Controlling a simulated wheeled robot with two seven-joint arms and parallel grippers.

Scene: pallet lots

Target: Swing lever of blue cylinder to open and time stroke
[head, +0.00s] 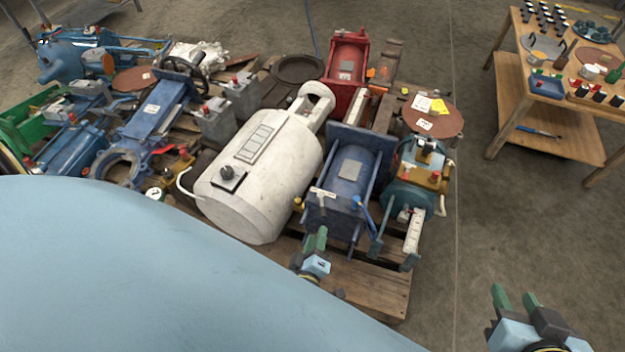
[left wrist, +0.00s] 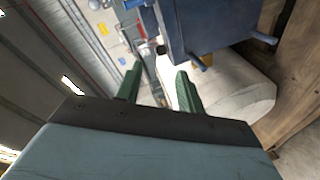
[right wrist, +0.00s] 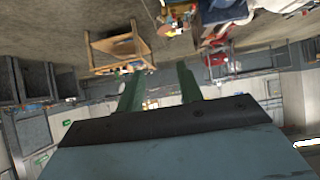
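The blue cylinder (head: 352,172) lies on a wooden pallet between the white tank and a teal unit. A small blue lever (head: 358,203) shows at its near right side. A pale T-shaped piece (head: 322,192) shows at its near left edge. My left gripper (head: 316,238) is just in front of the cylinder's near end, apart from the lever. In the left wrist view its green fingers (left wrist: 158,72) are apart and empty, with a blue part of the cylinder (left wrist: 205,25) beyond. My right gripper (head: 515,298) is over bare floor at the lower right, open and empty (right wrist: 160,70).
The teal unit (head: 410,185) is close on the right, and a red cylinder (head: 347,70) lies behind. A wooden table (head: 510,95) holds small parts at the upper right. Floor between pallet and table is clear.

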